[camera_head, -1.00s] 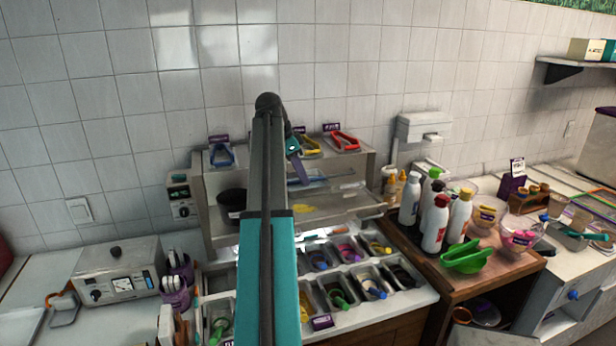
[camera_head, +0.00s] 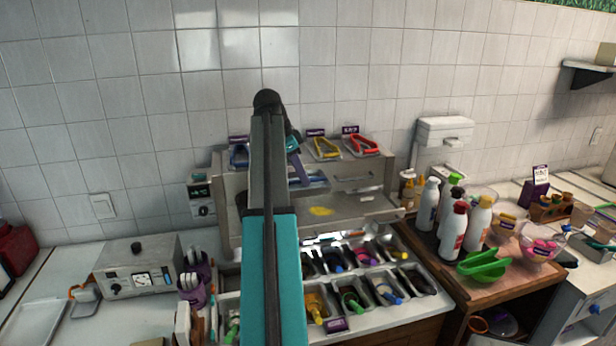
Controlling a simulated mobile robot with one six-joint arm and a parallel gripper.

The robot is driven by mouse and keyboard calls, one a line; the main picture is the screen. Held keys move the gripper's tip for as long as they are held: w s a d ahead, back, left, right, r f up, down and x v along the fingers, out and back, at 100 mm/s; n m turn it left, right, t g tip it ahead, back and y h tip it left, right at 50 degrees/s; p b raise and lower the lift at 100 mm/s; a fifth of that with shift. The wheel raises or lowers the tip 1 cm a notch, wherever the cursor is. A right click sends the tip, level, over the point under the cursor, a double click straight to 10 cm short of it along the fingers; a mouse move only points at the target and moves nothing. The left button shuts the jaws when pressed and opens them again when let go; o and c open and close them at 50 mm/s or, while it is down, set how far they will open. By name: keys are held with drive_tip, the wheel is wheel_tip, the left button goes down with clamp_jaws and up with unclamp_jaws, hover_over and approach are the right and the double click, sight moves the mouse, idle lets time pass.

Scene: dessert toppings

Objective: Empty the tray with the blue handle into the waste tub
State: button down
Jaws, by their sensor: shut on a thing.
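My gripper (camera_head: 298,162) is in front of the upper shelf of the topping station, partly hidden behind my own arm. It is shut on a small grey-blue, tray-like thing, which I take to be the tray with the blue handle (camera_head: 314,184). The tray's far side and contents are hidden or too small to tell. A dark round tub (camera_head: 241,201), perhaps the waste tub, shows only as a sliver left of my arm on the shelf. A yellow patch (camera_head: 321,211) lies on the shelf's pale surface, below and right of the tray.
Several topping bins (camera_head: 352,299) stand below. Bottles (camera_head: 455,230) and a green thing (camera_head: 482,268) crowd the wooden cart at right. A grey machine (camera_head: 137,275) stands at left.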

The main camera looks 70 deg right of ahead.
drive_tip(key=w+a+r+p, duration=0.1)
drive_tip(key=w+a+r, duration=0.1)
drive_tip(key=w+a, duration=0.3)
drive_tip(key=shift+w+r, duration=0.35)
idle(0.6)
idle(0.3)
drive_tip(key=w+a+f+n+t+b, duration=0.2)
drive_tip(key=w+a+f+n, duration=0.3)
drive_tip(key=w+a, duration=0.4)
drive_tip(key=w+a+f+n+t+h+b, duration=0.1)
drive_tip(key=w+a+f+n+t+b, duration=0.15)
drive_tip(key=w+a+f+n, duration=0.45)
drive_tip(key=w+a+f+n+t+b, duration=0.1)
drive_tip(key=w+a+f+n+b, duration=0.2)
drive_tip(key=w+a, duration=0.8)
drive_tip(key=w+a+f+n+t+y+b, duration=0.1)
drive_tip(key=w+a+f+n+b, duration=0.1)
drive_tip(key=a, duration=1)
drive_tip(key=w+a+f+n+t+y+b, duration=0.1)
drive_tip(key=a+f+n, duration=0.4)
drive_tip(key=a, duration=0.7)
drive_tip(key=w+a+f+n+t+y+b, duration=0.1)
drive_tip(key=w+a+f+n+b, duration=0.2)
drive_tip(key=a, duration=0.9)
drive_tip(key=w+f+n, duration=0.1)
drive_tip(key=w+n, duration=0.1)
drive_tip(key=n, duration=0.1)
drive_tip(key=shift+a+n+y, duration=0.15)
drive_tip(key=shift+n+y, duration=0.25)
drive_tip(key=shift+a, duration=0.1)
